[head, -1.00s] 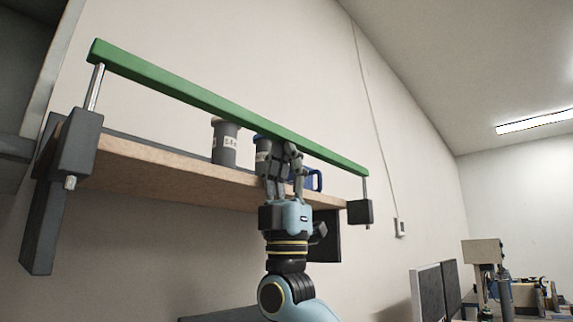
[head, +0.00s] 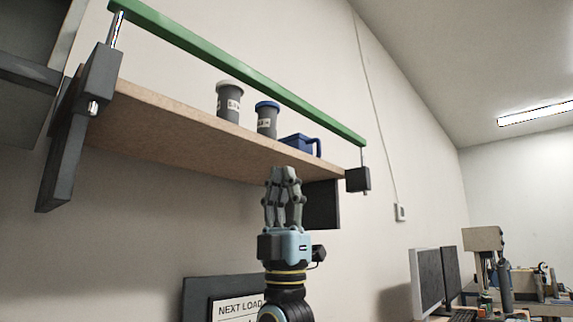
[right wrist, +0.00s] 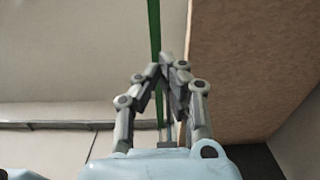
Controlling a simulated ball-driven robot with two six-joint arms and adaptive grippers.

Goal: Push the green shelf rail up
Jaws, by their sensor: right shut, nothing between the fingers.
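The green shelf rail (head: 235,70) runs along the front of the wooden shelf (head: 180,125), above its board, on a metal rod at each end. It also shows as a narrow green strip in the right wrist view (right wrist: 154,50). My right gripper (head: 284,172) is shut and empty. It points up, below the rail and just under the shelf's front edge in the head view, apart from the rail. In the right wrist view its fingertips (right wrist: 167,58) meet beside the shelf edge. My left gripper is not in view.
Two grey jars (head: 229,102) and a blue bin (head: 301,144) stand on the shelf. Dark brackets (head: 90,90) hold its ends. A sign (head: 237,306) is below, monitors (head: 427,285) at lower right. The wall below the shelf is mostly bare.

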